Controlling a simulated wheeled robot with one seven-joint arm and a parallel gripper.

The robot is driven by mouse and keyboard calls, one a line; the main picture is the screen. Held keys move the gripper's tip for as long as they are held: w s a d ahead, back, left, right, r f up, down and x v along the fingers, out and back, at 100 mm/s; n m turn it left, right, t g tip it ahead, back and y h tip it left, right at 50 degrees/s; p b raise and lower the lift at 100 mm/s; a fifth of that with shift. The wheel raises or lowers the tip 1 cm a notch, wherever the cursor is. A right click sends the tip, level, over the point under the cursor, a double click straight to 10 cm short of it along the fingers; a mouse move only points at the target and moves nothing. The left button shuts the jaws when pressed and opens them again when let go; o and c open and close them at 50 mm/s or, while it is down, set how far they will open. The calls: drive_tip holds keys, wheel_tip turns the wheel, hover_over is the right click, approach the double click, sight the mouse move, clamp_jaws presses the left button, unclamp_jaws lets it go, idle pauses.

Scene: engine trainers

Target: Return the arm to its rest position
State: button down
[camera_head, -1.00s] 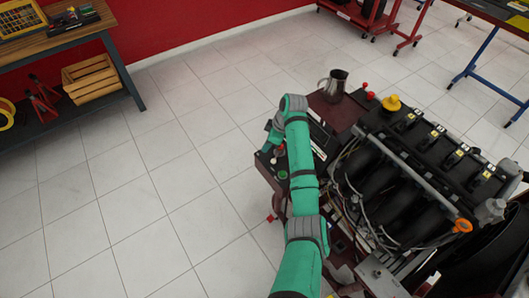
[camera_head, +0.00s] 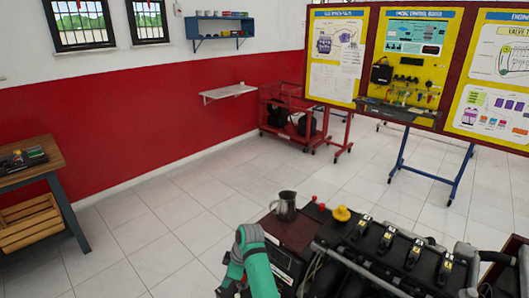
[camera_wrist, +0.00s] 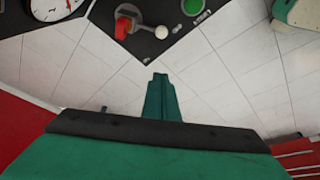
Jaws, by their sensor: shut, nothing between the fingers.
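My green arm (camera_head: 257,262) with a grey joint shows at the bottom middle of the head view, beside the engine trainer. My gripper (camera_wrist: 161,82) shows in the wrist view with its green fingers together and nothing between them. It points toward a dark control panel (camera_wrist: 178,28) at the top of that view and is apart from it. The panel carries a red switch (camera_wrist: 125,24), a white knob (camera_wrist: 161,32), a green button (camera_wrist: 193,7) and a round gauge (camera_wrist: 50,8). The gripper's fingers cannot be made out in the head view.
The engine (camera_head: 385,258) fills the lower right, with a yellow cap (camera_head: 341,213) on it. A metal jug (camera_head: 286,206) stands on the trainer's dark red top. A wooden workbench (camera_head: 30,165) stands at the left. Tiled floor (camera_head: 150,235) left of the arm is clear.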

drive_tip(key=s+a+f+m+t+y, duration=0.2)
drive_tip(key=s+a+f+m+t, duration=0.3)
drive_tip(key=s+f, duration=0.65)
drive_tip(key=s+d+f+m+t, duration=0.25)
drive_tip(key=s+f+m, duration=0.3)
drive_tip(key=s, duration=0.45)
drive_tip(key=s+d+r+m+t+h, duration=0.25)
drive_tip(key=s+d+r, duration=0.2)
drive_tip(key=s, duration=0.35)
drive_tip(key=s+d+r+m+t+h, duration=0.2)
drive_tip(key=s+d+r+m, duration=0.1)
drive_tip(key=s+d, duration=0.4)
drive_tip(key=s+d+r+t+h, duration=0.1)
drive_tip(key=s+d+r, duration=0.2)
drive_tip(key=s+r, duration=0.3)
drive_tip(key=s+d+r+m+t, duration=0.1)
drive_tip(key=s+d+r+t, duration=0.1)
drive_tip(key=s+r, duration=0.5)
wheel_tip(320, 180, up, 4)
drive_tip(key=shift+s+d+r+m+h, duration=0.15)
drive_tip(key=shift+s+d+m+h, duration=0.15)
drive_tip(key=shift+d, duration=0.55)
